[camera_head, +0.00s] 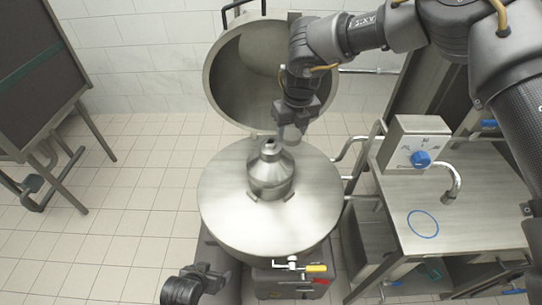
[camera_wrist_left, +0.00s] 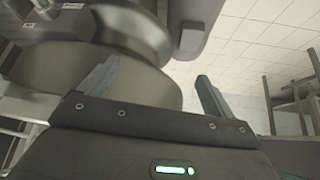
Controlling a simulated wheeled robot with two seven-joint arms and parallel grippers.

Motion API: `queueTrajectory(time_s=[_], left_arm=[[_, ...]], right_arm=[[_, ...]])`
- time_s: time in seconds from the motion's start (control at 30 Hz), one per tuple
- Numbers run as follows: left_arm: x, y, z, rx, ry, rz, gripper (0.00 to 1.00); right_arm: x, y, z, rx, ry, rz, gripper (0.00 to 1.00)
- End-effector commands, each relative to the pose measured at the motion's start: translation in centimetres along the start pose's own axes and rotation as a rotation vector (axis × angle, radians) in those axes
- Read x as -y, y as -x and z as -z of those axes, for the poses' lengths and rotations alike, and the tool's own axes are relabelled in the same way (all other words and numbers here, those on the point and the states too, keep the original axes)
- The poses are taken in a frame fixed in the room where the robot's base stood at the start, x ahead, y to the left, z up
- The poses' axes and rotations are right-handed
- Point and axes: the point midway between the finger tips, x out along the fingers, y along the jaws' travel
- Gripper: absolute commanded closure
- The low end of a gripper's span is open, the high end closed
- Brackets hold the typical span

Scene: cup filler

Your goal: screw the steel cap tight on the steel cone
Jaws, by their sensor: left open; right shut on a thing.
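The steel cone (camera_head: 270,177) stands upright in the middle of the round steel top (camera_head: 225,205) of the kettle. A small dark opening shows at its narrow tip. My right gripper (camera_head: 289,124) is above and just right of the tip, shut on a small grey piece that looks like the steel cap (camera_head: 289,134). The cap appears beside the tip, not on it; its exact gap is hard to tell. My left gripper (camera_head: 218,277) is low at the kettle's front left, open and empty. Its spread fingers also show in the left wrist view (camera_wrist_left: 155,88).
A large open round lid (camera_head: 222,82) stands behind the kettle. A steel bench (camera_head: 450,215) with a control box (camera_head: 415,145) and tap (camera_head: 453,184) is at the right.

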Motion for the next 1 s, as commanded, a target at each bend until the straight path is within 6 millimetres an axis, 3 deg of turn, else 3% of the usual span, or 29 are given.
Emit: queueTrajectory(time_s=[0.1, 0.3, 0.77, 0.9, 1.0], left_arm=[[-0.4, 3.3, 2.8, -0.045, 0.010, -0.011, 0.11], [-1.5, 7.6, 7.5, -0.150, 0.025, -0.039, 0.11], [-7.9, 6.6, 22.1, -0.656, 0.015, -0.071, 0.11], [-10.1, 7.2, 26.4, -0.836, -0.008, -0.061, 0.11], [-11.2, 7.8, 28.5, -0.935, -0.024, -0.050, 0.11]], right_arm=[[-1.5, 0.8, -1.9, 0.003, -0.134, 0.023, 0.72], [-3.8, 1.9, -4.4, 0.002, -0.332, 0.051, 0.72], [-4.4, 2.2, -5.0, -0.002, -0.402, 0.059, 0.72], [-4.4, 2.2, -5.0, -0.002, -0.401, 0.059, 0.72], [-4.4, 2.2, -5.0, -0.002, -0.401, 0.059, 0.72]])
